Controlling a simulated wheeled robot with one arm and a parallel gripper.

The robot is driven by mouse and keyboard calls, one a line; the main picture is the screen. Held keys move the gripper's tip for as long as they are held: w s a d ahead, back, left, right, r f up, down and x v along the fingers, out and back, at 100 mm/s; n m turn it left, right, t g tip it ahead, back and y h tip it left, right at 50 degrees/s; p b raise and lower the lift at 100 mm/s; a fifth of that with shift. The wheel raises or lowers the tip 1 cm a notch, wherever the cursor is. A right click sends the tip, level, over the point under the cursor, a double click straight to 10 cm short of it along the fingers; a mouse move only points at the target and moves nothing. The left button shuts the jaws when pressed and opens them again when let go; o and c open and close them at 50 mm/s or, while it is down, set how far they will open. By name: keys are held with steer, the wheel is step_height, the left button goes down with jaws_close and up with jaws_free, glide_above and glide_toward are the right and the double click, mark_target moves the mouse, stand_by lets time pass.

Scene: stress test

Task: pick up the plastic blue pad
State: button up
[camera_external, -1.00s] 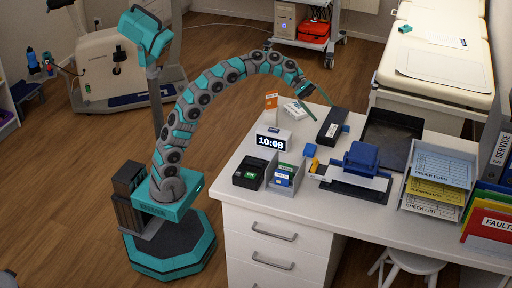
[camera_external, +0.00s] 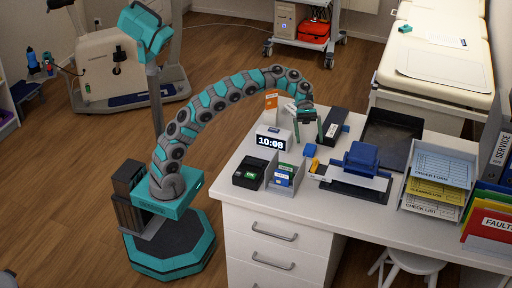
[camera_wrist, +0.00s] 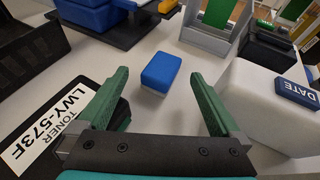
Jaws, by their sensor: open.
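The blue pad (camera_wrist: 160,70) is a small block with a blue top and a pale lower part, lying flat on the white desk. In the external view the blue pad (camera_external: 311,150) lies between the clock and the dark blue device. My gripper (camera_wrist: 158,92) is open with green fingers, pointing toward the pad, which shows between and beyond the fingertips. In the external view my gripper (camera_external: 309,137) hangs above the desk just behind the pad. The fingers appear apart from the pad.
A toner box (camera_wrist: 50,125) is close beside the left finger. A white clock (camera_wrist: 265,105) marked DATE stands close on the right. A card holder (camera_wrist: 213,40) and a dark blue device (camera_external: 360,160) stand beyond the pad.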

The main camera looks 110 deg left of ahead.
mark_target(310, 148)
steer(key=shift+x, duration=1.95)
steer(key=shift+s+d, duration=0.1)
steer(key=shift+s, duration=0.05)
steer(key=shift+c, duration=0.2)
steer(key=c, duration=1.5)
steer(key=shift+r, duration=0.15)
steer(key=shift+c, duration=0.2)
step_height(310, 148, up, 10)
steer(key=p, duration=0.1)
